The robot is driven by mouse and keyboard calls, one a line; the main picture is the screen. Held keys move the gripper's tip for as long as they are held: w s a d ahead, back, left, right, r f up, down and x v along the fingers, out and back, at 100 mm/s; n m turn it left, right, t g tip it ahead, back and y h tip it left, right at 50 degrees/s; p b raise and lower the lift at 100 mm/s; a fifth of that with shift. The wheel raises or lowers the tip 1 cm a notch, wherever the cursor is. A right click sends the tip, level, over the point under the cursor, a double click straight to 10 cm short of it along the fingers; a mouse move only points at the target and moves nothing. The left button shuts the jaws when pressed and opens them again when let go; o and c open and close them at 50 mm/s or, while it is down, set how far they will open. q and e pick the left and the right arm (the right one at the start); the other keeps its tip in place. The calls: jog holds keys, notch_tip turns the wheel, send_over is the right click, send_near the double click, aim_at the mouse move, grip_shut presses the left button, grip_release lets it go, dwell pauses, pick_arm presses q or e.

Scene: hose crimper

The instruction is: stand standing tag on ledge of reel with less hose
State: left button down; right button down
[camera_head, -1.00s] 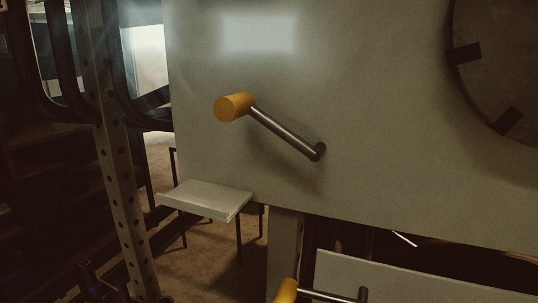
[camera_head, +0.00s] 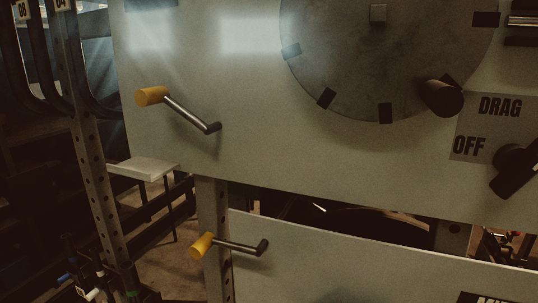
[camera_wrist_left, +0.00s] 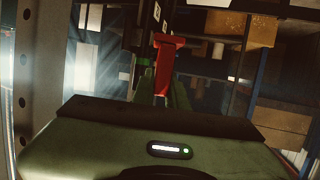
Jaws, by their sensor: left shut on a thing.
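In the left wrist view a red tag-like piece (camera_wrist_left: 164,66) with a wide top stands upright, between the green fingers of my left gripper (camera_wrist_left: 166,88). The gripper is shut on it. In the head view a large grey panel, probably the side of a reel housing (camera_head: 240,110), fills the middle. A second grey panel (camera_head: 350,262) sits below. No hose on either reel can be made out, so I cannot tell which has less. Neither gripper shows in the head view.
Yellow-handled cranks (camera_head: 151,96) and (camera_head: 201,246) project from the panels. A round dark disc (camera_head: 375,60) and a DRAG/OFF plate (camera_head: 490,125) are at right. A perforated metal post (camera_head: 97,170) and dark hanging loops (camera_head: 55,70) stand at left.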

pick_arm(q)
jog(key=shift+w+a+t, duration=0.2)
jog(key=shift+w+t, duration=0.1)
jog(key=shift+w, duration=0.15)
jog(key=w+r+m+t+h, duration=0.4)
jog(key=w+r+m+h, duration=0.5)
jog(key=r+m+h, duration=0.1)
jog(key=shift+r+t+h, duration=0.3)
jog(key=shift+r+h, duration=0.3)
jog(key=shift+r, duration=0.35)
